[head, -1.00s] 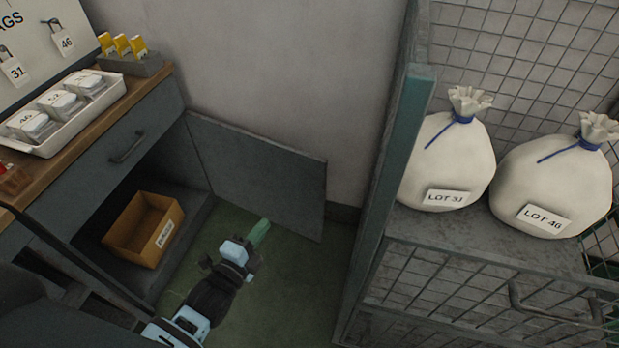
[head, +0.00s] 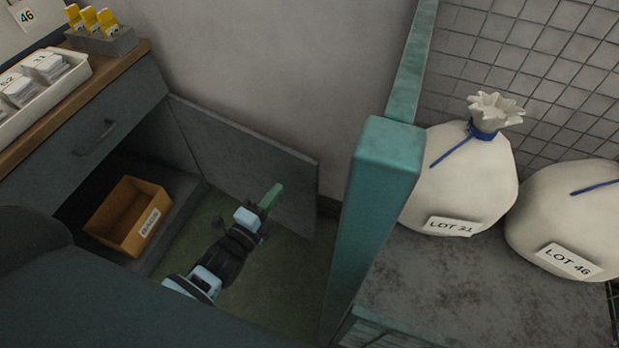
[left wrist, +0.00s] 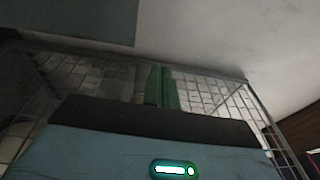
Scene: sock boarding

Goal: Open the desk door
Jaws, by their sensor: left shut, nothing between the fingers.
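The desk door (head: 250,165) is a dark grey panel in the head view. It stands swung wide open, hinged at the far side of the desk's lower compartment (head: 175,170). My left gripper (head: 271,195) is low in front of the door's inner face, its green fingers together and empty. Whether the fingertips touch the door cannot be told. In the left wrist view the closed green fingers (left wrist: 162,88) point toward wire mesh and a pale wall. My right gripper is not in view.
A cardboard box (head: 128,216) sits inside the open compartment. A closed drawer (head: 95,140) is above it. At the right, a cage with a teal post (head: 375,185) holds two white sacks (head: 465,180). Green floor shows between desk and cage.

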